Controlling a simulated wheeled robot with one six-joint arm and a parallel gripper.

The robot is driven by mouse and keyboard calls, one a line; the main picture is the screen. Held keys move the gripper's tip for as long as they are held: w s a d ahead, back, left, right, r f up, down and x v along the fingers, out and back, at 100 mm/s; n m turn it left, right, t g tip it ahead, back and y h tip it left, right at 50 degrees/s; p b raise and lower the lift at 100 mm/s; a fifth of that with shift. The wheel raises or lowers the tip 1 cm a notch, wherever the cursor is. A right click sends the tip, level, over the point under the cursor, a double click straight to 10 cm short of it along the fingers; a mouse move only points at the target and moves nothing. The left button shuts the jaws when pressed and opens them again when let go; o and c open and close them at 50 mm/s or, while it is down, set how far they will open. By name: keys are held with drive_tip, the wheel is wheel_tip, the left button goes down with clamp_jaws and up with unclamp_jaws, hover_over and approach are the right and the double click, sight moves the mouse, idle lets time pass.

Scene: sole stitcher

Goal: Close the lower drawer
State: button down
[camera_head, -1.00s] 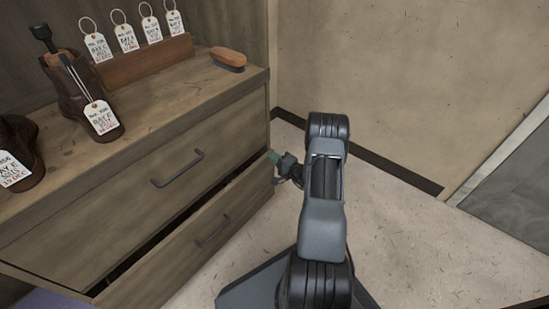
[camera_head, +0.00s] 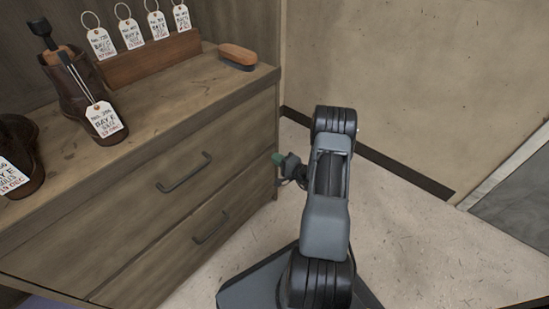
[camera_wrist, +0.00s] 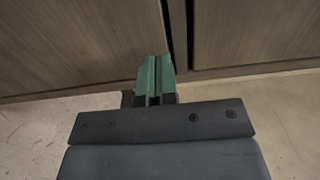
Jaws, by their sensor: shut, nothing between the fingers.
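The lower drawer (camera_head: 240,213) is the bottom front of the wooden cabinet, with a dark bar handle (camera_head: 211,228). Its front looks about flush with the upper drawer (camera_head: 125,220), with only a thin dark line between them. My gripper (camera_head: 277,158) is at the cabinet's right front edge, high beside the lower drawer. In the wrist view its green fingers (camera_wrist: 156,62) are together and empty, overlapping the edge of a wooden front (camera_wrist: 70,45). I cannot tell whether they touch it. A narrow dark gap runs beside the fingertips.
On the cabinet top (camera_head: 175,110) stand a brown boot (camera_head: 70,90), a tag rack (camera_head: 150,58) and a brush (camera_head: 238,56). A plain wall (camera_head: 400,90) stands behind on the right. The floor (camera_head: 420,245) to the right is clear.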

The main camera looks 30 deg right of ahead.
drive_tip(key=shift+p+v, duration=1.4)
drive_tip(key=shift+v, duration=4.6)
drive_tip(key=a+r+n+g+y+p, duration=0.25)
drive_tip(key=a+r+g+p, duration=0.3)
drive_tip(key=r, duration=0.55)
drive_tip(key=s+a+r+n+g+y+p, duration=0.1)
drive_tip(key=a+r+n+g+p, duration=0.3)
drive_tip(key=a+r+p, duration=0.5)
drive_tip(key=a+r+n+g+y+p, duration=0.25)
drive_tip(key=a+r+g+p, duration=0.2)
drive_tip(key=r, duration=0.85)
drive_tip(key=s+a+r+n+h+p, duration=0.1)
drive_tip(key=s+r+h+p, duration=0.2)
drive_tip(key=r, duration=0.6)
drive_tip(key=s+a+r+n+h+p, duration=0.1)
drive_tip(key=r+h+p, duration=0.3)
drive_tip(key=r+p, duration=0.4)
drive_tip(key=s+a+r+n+h+p, duration=0.1)
drive_tip(key=s+r+n+h+p, duration=0.2)
drive_tip(key=r, duration=0.7)
drive_tip(key=s+h+p, duration=0.1)
drive_tip(key=p, duration=0.1)
drive_tip(key=shift+s+a+r+h+p, duration=0.3)
drive_tip(key=shift+s+r, duration=0.05)
drive_tip(key=shift+r, duration=0.05)
